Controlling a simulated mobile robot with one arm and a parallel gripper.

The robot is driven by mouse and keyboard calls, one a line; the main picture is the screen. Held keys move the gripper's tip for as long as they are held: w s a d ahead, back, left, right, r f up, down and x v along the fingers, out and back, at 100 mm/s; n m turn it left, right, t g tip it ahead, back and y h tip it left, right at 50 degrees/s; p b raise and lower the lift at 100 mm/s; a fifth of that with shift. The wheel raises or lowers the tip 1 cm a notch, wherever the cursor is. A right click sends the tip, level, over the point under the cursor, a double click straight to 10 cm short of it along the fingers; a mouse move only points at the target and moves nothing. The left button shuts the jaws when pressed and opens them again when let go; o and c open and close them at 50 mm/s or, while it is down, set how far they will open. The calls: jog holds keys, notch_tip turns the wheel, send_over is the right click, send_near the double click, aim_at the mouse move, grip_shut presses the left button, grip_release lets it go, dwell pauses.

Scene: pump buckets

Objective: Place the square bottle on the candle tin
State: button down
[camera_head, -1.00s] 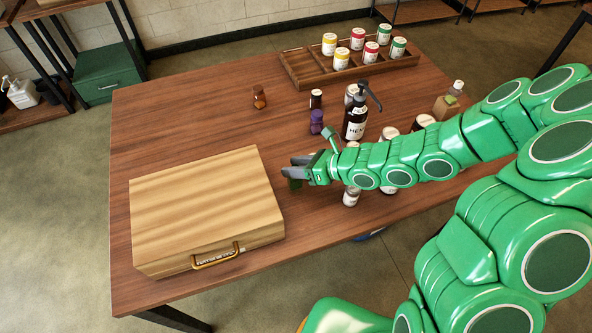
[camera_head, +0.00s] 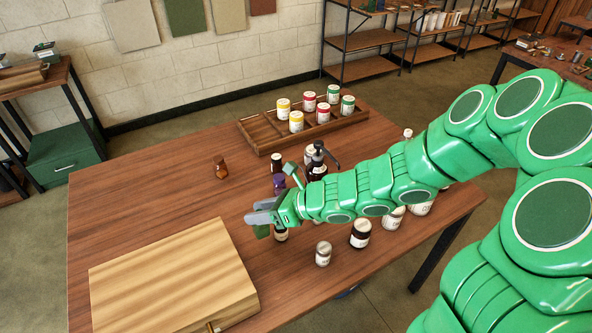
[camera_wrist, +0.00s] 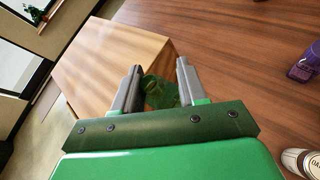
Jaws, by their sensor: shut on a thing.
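My gripper (camera_head: 262,218) is shut on a green see-through bottle (camera_head: 262,231), which I take to be the square bottle. In the wrist view the bottle (camera_wrist: 160,92) sits between the two grey fingers of my gripper (camera_wrist: 157,80). Its shape is mostly hidden. In the head view it hangs right of the wooden box, over the table. Several small jars stand near my arm, among them a grey-lidded tin (camera_head: 323,253) and a dark jar with a white lid (camera_head: 361,233). I cannot tell which one is the candle tin.
The wooden box (camera_head: 172,275) fills the table's front left. A dark pump bottle (camera_head: 317,168) and a purple bottle (camera_head: 280,184) stand behind my gripper. A wooden tray (camera_head: 263,134) with several paint jars is at the back. The table's left back is clear.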

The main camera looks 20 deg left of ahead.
notch_tip(320, 180, up, 10)
jog(key=shift+f, duration=0.1)
jog(key=w+d+m+t, duration=0.2)
jog(key=w+t, duration=0.1)
jog(key=w, duration=1.8)
jog(key=w+d+m+t, duration=0.2)
jog(key=w+d, duration=0.1)
jog(key=w, duration=1.7)
jog(key=shift+h, duration=0.3)
jog(key=f, duration=1.4)
jog(key=shift+a+f, duration=0.25)
jog(key=shift+f, duration=0.1)
jog(key=shift+f, duration=0.1)
jog(key=c, duration=0.6)
grip_release()
jog(key=shift+s+d+r, duration=0.1)
jog(key=shift+d+r, duration=0.15)
jog(key=shift+d, duration=0.05)
jog(key=v, duration=1.1)
jog(key=shift+s+d, duration=0.1)
jog(key=shift+s, duration=0.15)
